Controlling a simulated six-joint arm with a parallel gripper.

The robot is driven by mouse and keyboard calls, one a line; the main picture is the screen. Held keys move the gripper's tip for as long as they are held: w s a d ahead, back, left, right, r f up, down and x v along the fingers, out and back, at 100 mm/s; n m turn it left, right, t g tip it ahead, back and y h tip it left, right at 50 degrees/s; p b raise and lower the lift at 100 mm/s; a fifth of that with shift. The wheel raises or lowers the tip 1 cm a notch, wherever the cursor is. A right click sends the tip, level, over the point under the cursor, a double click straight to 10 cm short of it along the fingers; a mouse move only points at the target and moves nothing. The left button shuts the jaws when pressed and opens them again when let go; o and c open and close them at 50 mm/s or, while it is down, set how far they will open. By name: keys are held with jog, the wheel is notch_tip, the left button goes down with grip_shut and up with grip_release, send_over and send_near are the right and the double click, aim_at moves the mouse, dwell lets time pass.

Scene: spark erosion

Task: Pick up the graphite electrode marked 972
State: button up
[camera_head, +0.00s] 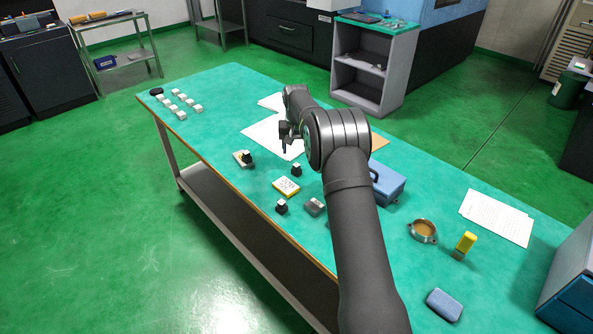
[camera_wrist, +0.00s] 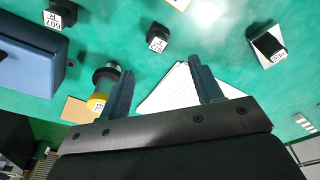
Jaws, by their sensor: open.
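My gripper (camera_head: 287,143) is above the paper sheets on the green table. In the wrist view its two dark fingers (camera_wrist: 163,86) stand wide apart with nothing between them. Dark blocks with white labels lie beyond the fingertips: one in the middle (camera_wrist: 158,39), one at the right (camera_wrist: 268,45) and one at the top left (camera_wrist: 61,14). The top-left label seems to read 607; I cannot read 972 on any. In the head view, small black blocks stand at the middle (camera_head: 297,170), front (camera_head: 281,207) and left (camera_head: 247,156), the left one on a pale pad.
A blue box (camera_head: 388,184) stands right of my arm; it also shows in the wrist view (camera_wrist: 28,55). A grey block (camera_head: 314,207) and a yellow-edged pad (camera_head: 286,187) lie near the blocks. Several white pieces (camera_head: 181,115) stand at the far left. A yellow item (camera_wrist: 97,102) is beside one finger.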

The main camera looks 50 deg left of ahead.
aim_at(296, 165)
jog(key=f, duration=0.4)
jog(key=shift+w+a, duration=0.2)
notch_tip(296, 165, down, 5)
jog(key=shift+w+f, duration=0.15)
jog(key=shift+f, duration=0.05)
jog(key=c, duration=1)
